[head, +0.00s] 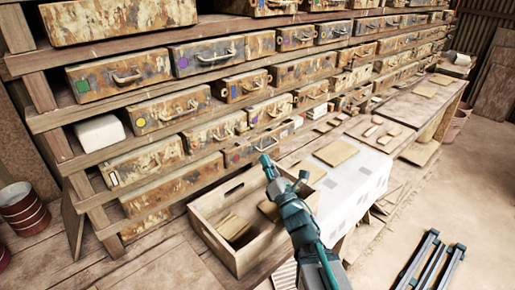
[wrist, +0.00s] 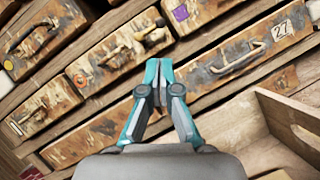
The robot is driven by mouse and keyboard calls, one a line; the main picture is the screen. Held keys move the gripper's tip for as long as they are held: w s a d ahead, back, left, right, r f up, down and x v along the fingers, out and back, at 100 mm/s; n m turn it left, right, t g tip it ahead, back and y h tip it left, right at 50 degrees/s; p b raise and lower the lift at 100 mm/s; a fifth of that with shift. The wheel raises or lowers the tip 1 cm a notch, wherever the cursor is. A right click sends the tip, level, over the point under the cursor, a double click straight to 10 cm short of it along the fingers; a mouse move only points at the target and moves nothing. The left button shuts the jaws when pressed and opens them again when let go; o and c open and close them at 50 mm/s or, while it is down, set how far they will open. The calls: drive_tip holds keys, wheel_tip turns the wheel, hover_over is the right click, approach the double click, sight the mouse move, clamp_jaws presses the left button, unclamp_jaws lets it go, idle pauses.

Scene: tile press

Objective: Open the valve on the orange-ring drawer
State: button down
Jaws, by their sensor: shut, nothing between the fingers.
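In the wrist view a rusty, paint-flaked drawer (wrist: 103,65) carries a small yellow-orange ring mark (wrist: 81,80) near its left end. In the head view my gripper (head: 266,160) is above the open wooden crate, in front of the lowest drawers.
The open crate (head: 205,226) with wooden pieces stands below my gripper. A drawer labelled 27 (wrist: 237,52) and one with a purple mark (wrist: 180,13) are close by. A pale cloth-covered bench (head: 352,188) is right of the crate. Floor at far right is mostly clear.

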sight(247, 129)
drive_tip(key=x, duration=1)
drive_tip(key=shift+p, duration=0.3)
drive_tip(key=shift+s+a+f+n+y+b, duration=0.1)
drive_tip(key=shift+n+y+b, duration=0.2)
drive_tip(key=shift+b, duration=0.35)
